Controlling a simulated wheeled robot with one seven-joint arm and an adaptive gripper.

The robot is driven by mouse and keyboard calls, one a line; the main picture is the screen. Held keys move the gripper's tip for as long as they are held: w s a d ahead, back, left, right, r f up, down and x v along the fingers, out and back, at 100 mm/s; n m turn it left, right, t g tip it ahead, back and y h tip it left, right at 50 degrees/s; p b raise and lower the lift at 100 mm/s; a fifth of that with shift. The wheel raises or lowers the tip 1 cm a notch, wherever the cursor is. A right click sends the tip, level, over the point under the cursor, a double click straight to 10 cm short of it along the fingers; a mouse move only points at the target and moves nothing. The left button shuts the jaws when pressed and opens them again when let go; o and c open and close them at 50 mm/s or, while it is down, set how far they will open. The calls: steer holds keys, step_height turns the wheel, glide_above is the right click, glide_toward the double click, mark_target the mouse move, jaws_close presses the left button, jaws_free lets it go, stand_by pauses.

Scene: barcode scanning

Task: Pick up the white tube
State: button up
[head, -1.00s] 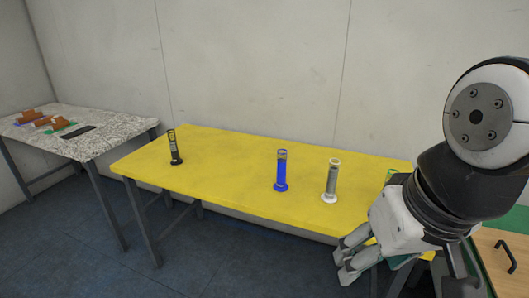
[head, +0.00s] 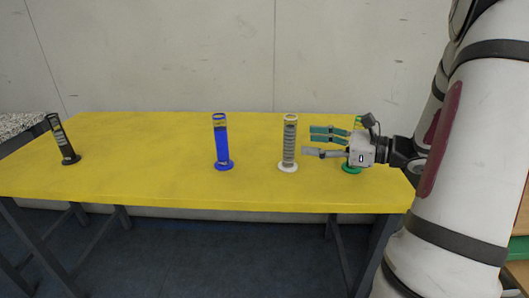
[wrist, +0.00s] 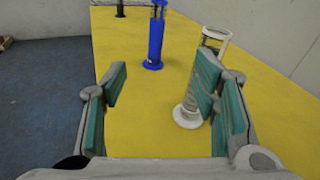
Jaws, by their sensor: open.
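The white tube (head: 289,148) stands upright on the yellow table, right of the blue tube in the head view. My gripper (head: 311,142) is open and empty, just right of the white tube, its fingers pointing left towards it. In the wrist view the white tube (wrist: 187,115) is on the right, partly hidden by the right finger. Its rim and base show around that finger. It is not centred between the open fingers of my gripper (wrist: 160,78), where bare table shows.
A blue tube (head: 221,143) stands left of the white one, and a black tube (head: 62,140) stands at the far left. A green base (head: 350,169) shows under my gripper. The yellow table (head: 150,160) is clear between the black and blue tubes. A wall stands behind.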

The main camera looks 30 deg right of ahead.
mark_target(295, 135)
steer(key=d+f+m+t+h+b, duration=0.1)
steer(key=d+f+m+t+h, duration=0.15)
steer(key=d, duration=0.35)
steer(key=shift+m, duration=0.45)
steer(key=b+x, duration=0.1)
steer(key=x, duration=0.5)
steer(key=b+x, duration=0.1)
steer(key=x, duration=0.5)
steer(key=shift+s+a+f+b, duration=0.15)
steer(key=shift+a+b, duration=0.05)
steer(key=shift+b, duration=0.15)
steer(key=shift+w+a, duration=0.15)
steer(key=shift+w, duration=0.35)
jaws_close()
